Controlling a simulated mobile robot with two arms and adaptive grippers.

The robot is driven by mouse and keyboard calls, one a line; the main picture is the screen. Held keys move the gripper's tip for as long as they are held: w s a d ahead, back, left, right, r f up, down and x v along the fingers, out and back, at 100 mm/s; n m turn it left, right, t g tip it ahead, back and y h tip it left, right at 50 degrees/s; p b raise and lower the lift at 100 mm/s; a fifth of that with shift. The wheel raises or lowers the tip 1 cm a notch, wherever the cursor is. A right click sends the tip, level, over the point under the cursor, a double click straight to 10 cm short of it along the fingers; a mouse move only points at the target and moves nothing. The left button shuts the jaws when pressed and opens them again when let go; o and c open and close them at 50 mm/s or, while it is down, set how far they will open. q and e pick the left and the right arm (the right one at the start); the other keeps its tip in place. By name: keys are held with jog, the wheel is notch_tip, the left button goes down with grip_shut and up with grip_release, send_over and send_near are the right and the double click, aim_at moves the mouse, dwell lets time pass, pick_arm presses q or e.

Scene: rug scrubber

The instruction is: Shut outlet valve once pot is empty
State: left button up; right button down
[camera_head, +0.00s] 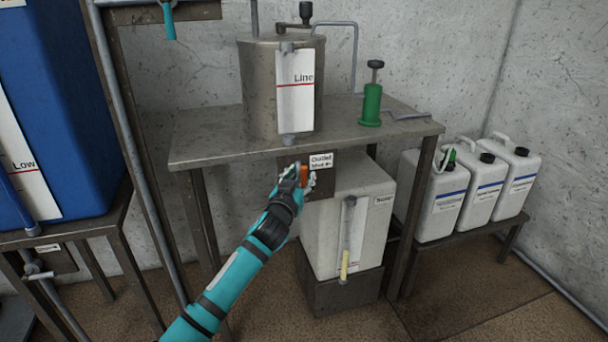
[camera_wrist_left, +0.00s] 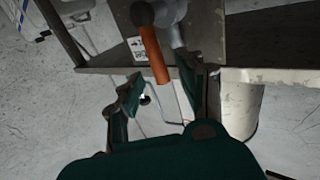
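The steel pot (camera_head: 258,92) stands on the metal table (camera_head: 215,140), with a crank on top and a white gauge plate (camera_head: 295,100) marked "Line". Its liquid level cannot be read. The outlet valve's orange handle (camera_head: 304,175) hangs under the table's front, beside the "Outlet" label (camera_head: 321,161). It also shows in the left wrist view (camera_wrist_left: 156,62). My left gripper (camera_head: 291,180) is at the handle. In the left wrist view its fingers (camera_wrist_left: 158,88) are apart with the handle's end between them; contact is unclear. My right gripper is out of view.
A pale sump tank (camera_head: 325,240) with a gauge tube, yellow at its bottom, stands below the table. A green hand pump (camera_head: 371,104) stands on the table. White jugs (camera_head: 482,190) stand on a low bench at right. A blue tank (camera_head: 62,100) is at left.

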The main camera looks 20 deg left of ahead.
aim_at(304, 176)
pick_arm(q)
jog(key=shift+w, duration=1.5)
grip_shut()
jog(key=shift+w+f, duration=0.15)
jog(key=shift+f, duration=0.2)
